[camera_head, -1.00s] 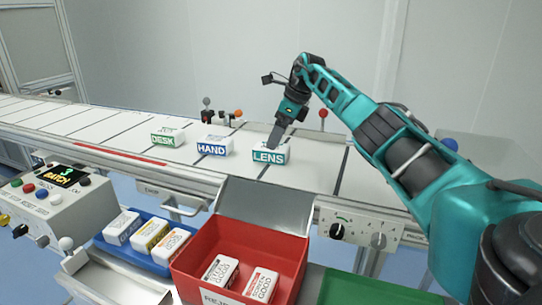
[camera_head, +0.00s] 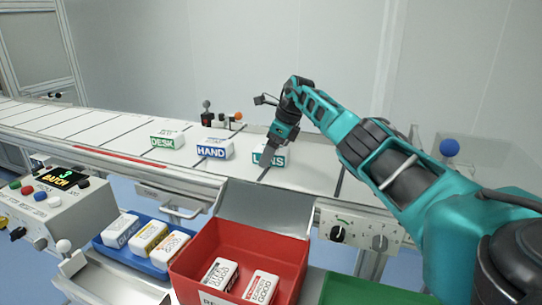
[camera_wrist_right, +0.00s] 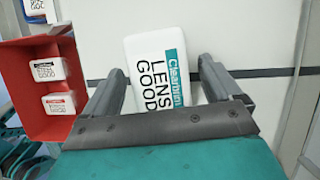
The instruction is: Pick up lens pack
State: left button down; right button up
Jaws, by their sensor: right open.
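The lens pack (camera_head: 279,155) is a white pack with a teal label on the conveyor, partly hidden in the head view behind my right gripper (camera_head: 267,165). In the right wrist view the lens pack (camera_wrist_right: 157,70) reads "LENS GOOD" and lies with its near end between the two fingers of my right gripper (camera_wrist_right: 164,85). The fingers stand open on either side of it, with a gap showing on the right side. My left gripper is not in view.
The hand pack (camera_head: 214,148) and desk pack (camera_head: 167,139) stand left on the conveyor (camera_head: 105,133). In front are a red bin (camera_head: 290,255) with two packs, a blue tray (camera_head: 120,246) with several packs, a green surface (camera_head: 365,290) and a control box (camera_head: 45,205).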

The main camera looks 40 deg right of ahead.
jog(key=shift+f, duration=0.2)
jog(key=shift+c, duration=0.2)
jog(key=c, duration=1.1)
